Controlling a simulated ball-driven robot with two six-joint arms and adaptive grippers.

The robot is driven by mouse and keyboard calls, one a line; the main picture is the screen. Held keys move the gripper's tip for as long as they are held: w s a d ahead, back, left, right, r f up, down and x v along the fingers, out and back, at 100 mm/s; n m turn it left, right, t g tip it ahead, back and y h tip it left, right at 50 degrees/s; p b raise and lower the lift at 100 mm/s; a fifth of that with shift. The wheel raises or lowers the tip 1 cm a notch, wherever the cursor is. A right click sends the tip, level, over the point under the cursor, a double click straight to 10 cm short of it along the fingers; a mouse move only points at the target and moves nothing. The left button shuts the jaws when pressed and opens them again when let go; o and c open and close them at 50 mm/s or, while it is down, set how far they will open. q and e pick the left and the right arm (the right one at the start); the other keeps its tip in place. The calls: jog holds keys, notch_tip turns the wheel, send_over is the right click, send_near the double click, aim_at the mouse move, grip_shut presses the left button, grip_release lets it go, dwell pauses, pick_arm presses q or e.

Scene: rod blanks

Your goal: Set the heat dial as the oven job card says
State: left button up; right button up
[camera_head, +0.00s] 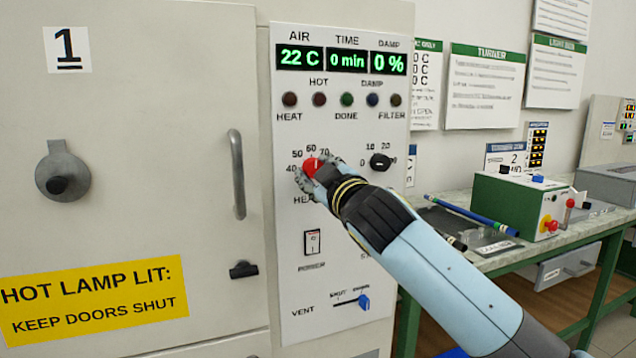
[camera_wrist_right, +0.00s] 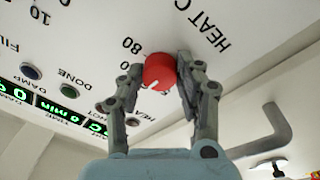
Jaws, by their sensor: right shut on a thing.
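The red heat dial (camera_head: 311,166) is on oven 1's control panel (camera_head: 290,240), with 40, 50, 60 and 70 printed around it. My right gripper (camera_head: 313,177) is at the dial and partly covers it and its label. In the right wrist view the red dial (camera_wrist_right: 159,72) sits between the two fingers of my right gripper (camera_wrist_right: 161,78), which is shut on it. A white pointer mark shows on the dial's face; I cannot tell which number it meets. The display (camera_head: 341,60) reads 22 C, 0 min, 0 %. No readable oven job card shows. My left gripper is out of view.
A black time dial (camera_head: 380,162) is close right of my gripper. A power switch (camera_head: 312,242) and blue vent slider (camera_head: 363,302) are below. A grey door handle (camera_head: 238,175) juts out at left. A bench (camera_head: 550,248) with a green box (camera_head: 515,205) stands right.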

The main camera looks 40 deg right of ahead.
jog(key=shift+a+f+m+g+h+b, duration=0.15)
jog(key=shift+m+b, duration=0.6)
jog(key=shift+m, duration=1.5)
jog(key=shift+d+f+m+g+h+b, duration=0.2)
jog(key=shift+m+b, duration=0.55)
jog(key=shift+m, duration=1.5)
jog(key=shift+r, duration=0.15)
jog(key=o, duration=1.2)
jog(key=shift+a, duration=0.2)
jog(key=shift+c, duration=0.2)
jog(key=shift+r, duration=0.15)
jog(key=v, duration=1.2)
